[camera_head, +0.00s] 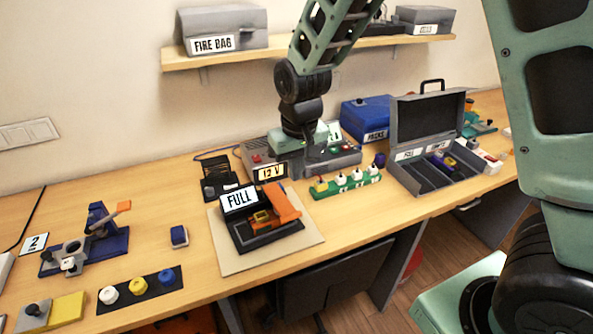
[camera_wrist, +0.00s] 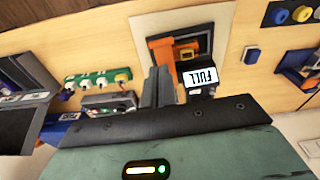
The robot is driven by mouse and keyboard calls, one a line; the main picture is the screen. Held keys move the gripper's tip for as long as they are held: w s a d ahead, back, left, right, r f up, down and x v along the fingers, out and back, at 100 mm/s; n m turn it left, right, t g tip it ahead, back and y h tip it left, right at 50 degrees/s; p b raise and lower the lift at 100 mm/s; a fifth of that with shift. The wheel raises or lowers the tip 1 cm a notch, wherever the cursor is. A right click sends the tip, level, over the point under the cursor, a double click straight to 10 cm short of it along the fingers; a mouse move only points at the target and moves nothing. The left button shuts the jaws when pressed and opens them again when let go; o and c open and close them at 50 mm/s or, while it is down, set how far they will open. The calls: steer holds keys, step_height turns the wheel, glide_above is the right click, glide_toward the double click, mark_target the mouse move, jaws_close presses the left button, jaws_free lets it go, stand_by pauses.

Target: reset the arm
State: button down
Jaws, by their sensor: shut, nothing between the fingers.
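My arm reaches down over the back of the workbench in the head view, and my gripper (camera_head: 302,160) hangs above the grey 12 V power unit, apart from the bench top. In the wrist view my gripper (camera_wrist: 158,86) shows its dark fingers together, with nothing between them. An orange and black device with a FULL sign (camera_head: 262,215) stands on a beige mat (camera_head: 288,254) in front of the gripper. The same FULL sign (camera_wrist: 203,76) shows beside the fingers in the wrist view. The power unit (camera_head: 345,158) is partly hidden behind my gripper.
A green strip (camera_head: 347,186) with several white plugs lies right of the mat. A blue clamp fixture (camera_head: 88,247) is at left. A shelf (camera_head: 350,46) hangs behind my arm.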

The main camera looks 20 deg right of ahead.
steer(key=shift+s+r, duration=0.1)
steer(key=shift+r, duration=0.15)
steer(key=s+a+f+n+b, duration=0.1)
steer(key=s+a+n+b, duration=0.2)
steer(key=s, duration=0.9)
steer(key=s+a+n+g+b, duration=0.1)
steer(key=s+a+n+b, duration=0.2)
steer(key=s, duration=1)
steer(key=shift+a+f+n+b, duration=0.4)
steer(key=shift+a+b, duration=0.15)
steer(key=shift+b, duration=0.25)
